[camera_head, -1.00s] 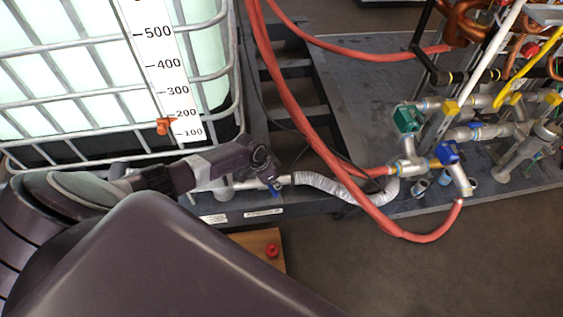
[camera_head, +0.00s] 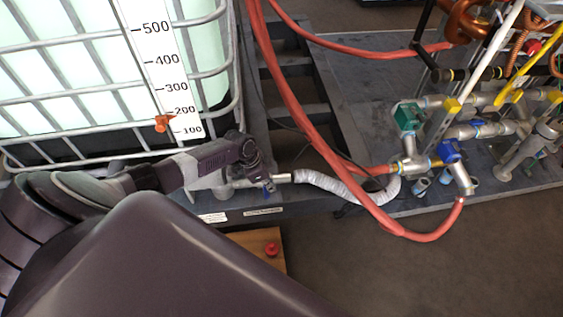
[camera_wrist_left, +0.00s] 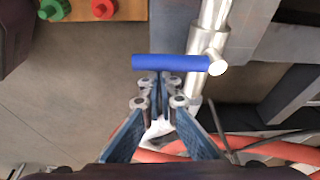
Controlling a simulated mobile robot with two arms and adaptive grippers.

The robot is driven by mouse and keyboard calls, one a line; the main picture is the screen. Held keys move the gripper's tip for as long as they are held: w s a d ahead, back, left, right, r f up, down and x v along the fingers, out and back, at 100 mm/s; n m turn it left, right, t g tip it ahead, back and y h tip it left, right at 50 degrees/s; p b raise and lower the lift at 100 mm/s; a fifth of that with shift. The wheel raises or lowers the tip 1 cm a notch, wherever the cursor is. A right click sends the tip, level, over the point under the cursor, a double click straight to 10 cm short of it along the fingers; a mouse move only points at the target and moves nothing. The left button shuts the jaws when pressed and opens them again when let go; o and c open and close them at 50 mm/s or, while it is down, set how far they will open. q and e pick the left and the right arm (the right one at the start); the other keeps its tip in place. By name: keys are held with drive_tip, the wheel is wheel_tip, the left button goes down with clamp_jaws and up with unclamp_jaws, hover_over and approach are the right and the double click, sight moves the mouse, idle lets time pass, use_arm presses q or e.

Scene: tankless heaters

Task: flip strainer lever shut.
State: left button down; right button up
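The blue strainer lever (camera_wrist_left: 170,62) lies crosswise in the left wrist view, joined at its right end to a silver pipe fitting (camera_wrist_left: 212,45). My left gripper (camera_wrist_left: 161,77) has its fingertips close together, just below the middle of the lever in that view. Nothing shows clamped between them; whether they touch the lever I cannot tell. In the head view, my left gripper (camera_head: 262,174) is over the silver pipe by the tank, and a small part of the blue lever (camera_head: 268,186) shows beneath it. My right gripper is not in view.
A caged water tank (camera_head: 75,90) stands behind my left arm. A grey corrugated hose (camera_head: 335,187) and red hoses (camera_head: 400,230) run right to valves with a green handle (camera_head: 407,118) and a blue handle (camera_head: 450,151). A red button (camera_head: 271,249) sits on a wooden board below.

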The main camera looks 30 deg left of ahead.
use_arm(q)
drive_tip(key=shift+s+a+f, duration=0.1)
drive_tip(key=shift+s+a, duration=0.1)
drive_tip(key=shift+s+a+r, duration=0.1)
drive_tip(key=shift+a+r, duration=0.1)
drive_tip(key=shift+r, duration=0.25)
drive_tip(key=v, duration=1.1)
drive_tip(key=shift+d, duration=0.35)
drive_tip(key=shift+d+r, duration=0.1)
